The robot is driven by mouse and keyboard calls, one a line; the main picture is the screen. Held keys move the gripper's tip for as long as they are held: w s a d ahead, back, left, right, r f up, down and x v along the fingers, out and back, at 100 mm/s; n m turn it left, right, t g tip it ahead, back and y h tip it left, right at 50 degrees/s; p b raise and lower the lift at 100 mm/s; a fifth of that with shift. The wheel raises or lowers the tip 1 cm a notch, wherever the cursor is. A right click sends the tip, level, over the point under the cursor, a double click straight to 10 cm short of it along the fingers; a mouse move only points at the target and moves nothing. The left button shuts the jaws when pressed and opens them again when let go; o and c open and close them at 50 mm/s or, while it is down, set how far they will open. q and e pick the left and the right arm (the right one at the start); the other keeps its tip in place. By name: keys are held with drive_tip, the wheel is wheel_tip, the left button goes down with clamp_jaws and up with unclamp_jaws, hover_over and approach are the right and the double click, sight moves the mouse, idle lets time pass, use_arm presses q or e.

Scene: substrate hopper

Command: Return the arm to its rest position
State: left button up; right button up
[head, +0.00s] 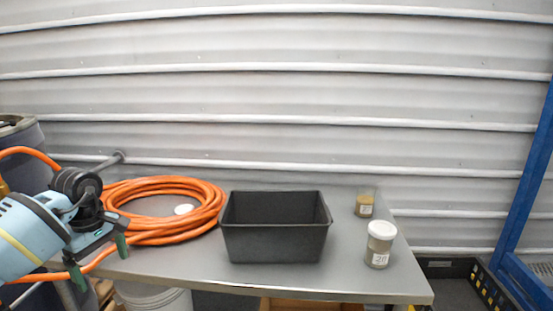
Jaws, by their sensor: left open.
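My left arm comes in from the left edge of the head view. My right gripper is not in view.
A black open bin (276,243) stands mid-table. Right of it are a white-lidded jar (379,247) and a smaller jar (364,207) behind. A white bucket (150,299) is below the table, and a blue frame (525,185) stands at right. The table's front strip is clear.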

use_arm(q)
drive_tip(key=s+d+f+h, duration=0.1)
drive_tip(key=d+f+h, duration=0.3)
drive_tip(key=d+f, duration=0.55)
drive_tip(key=s+d+f+n+t+h, duration=0.1)
drive_tip(key=s+d+n+t+h, duration=0.15)
drive_tip(key=d+n+h, duration=0.45)
drive_tip(key=s+d+f+n+t+h, duration=0.1)
drive_tip(key=s+d+n+t+h, duration=0.1)
drive_tip(key=s+d+n, duration=0.45)
drive_tip(key=s+d+f+n+t+h, duration=0.15)
drive_tip(key=d+n+h, duration=0.35)
drive_tip(key=d, duration=0.5)
drive_tip(key=s+a+f+n+t+y, duration=0.3)
drive_tip(key=f+n+t+y, duration=0.2)
drive_tip(key=n, duration=0.7)
drive_tip(key=s+a+f+n+t+y, duration=0.2)
drive_tip(key=a+f+n+t+y, duration=0.3)
drive_tip(key=n, duration=0.6)
drive_tip(key=s+a+f+n+g+y, duration=0.1)
drive_tip(key=s+f+n+g+y, duration=0.2)
drive_tip(key=s+f+n, duration=0.3)
drive_tip(key=s+a+f+n+g+y, duration=0.2)
drive_tip(key=s+f+n, duration=0.4)
drive_tip(key=s, duration=0.6)
drive_tip(key=shift+s+a+n+g+y, duration=0.3)
drive_tip(key=shift+n+g+y, duration=0.2)
drive_tip(key=shift+n+g, duration=0.5)
